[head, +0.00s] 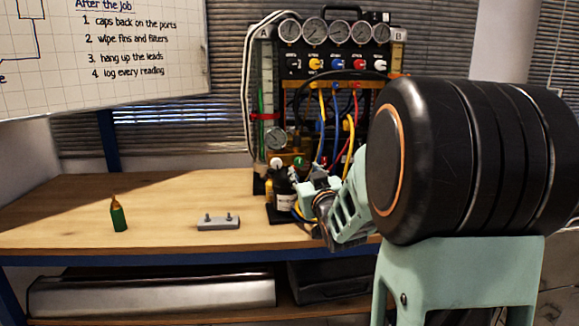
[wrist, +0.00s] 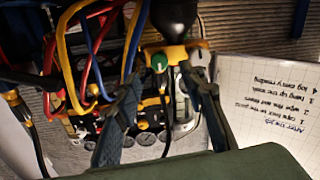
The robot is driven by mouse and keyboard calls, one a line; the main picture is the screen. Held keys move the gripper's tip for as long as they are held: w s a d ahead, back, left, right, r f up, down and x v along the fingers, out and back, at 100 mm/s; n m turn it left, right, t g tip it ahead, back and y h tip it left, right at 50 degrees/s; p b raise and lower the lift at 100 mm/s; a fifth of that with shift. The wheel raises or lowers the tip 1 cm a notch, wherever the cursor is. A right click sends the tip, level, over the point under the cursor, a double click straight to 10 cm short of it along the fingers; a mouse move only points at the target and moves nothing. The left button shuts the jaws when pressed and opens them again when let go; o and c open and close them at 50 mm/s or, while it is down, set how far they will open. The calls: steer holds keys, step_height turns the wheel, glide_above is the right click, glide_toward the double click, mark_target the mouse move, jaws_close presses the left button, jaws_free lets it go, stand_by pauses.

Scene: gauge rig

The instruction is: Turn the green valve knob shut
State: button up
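The green valve knob (head: 298,162) is small in the head view, low on the front of the gauge rig (head: 326,84). In the wrist view, which is upside down, the green knob (wrist: 159,62) sits on a brass fitting below a dark rounded body. My gripper (wrist: 161,80) is open, with one finger on each side of the knob's line and gaps visible. Whether the tips reach level with the knob is hard to tell. In the head view my gripper (head: 314,186) is just in front of the rig, and its fingers are partly hidden.
Yellow, blue and red hoses (wrist: 88,45) hang close beside the knob. A dark labelled bottle (head: 285,192) stands below it. A grey block with two pegs (head: 218,222) and a green bottle (head: 118,218) stand on the wooden bench (head: 60,215). The bench's left side is mostly clear.

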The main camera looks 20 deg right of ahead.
mark_target(299, 163)
steer(key=w, duration=0.2)
steer(key=w+d, duration=0.1)
steer(key=w, duration=0.4)
steer(key=shift+d+b, duration=0.15)
steer(key=shift+b, duration=0.15)
jaws_close()
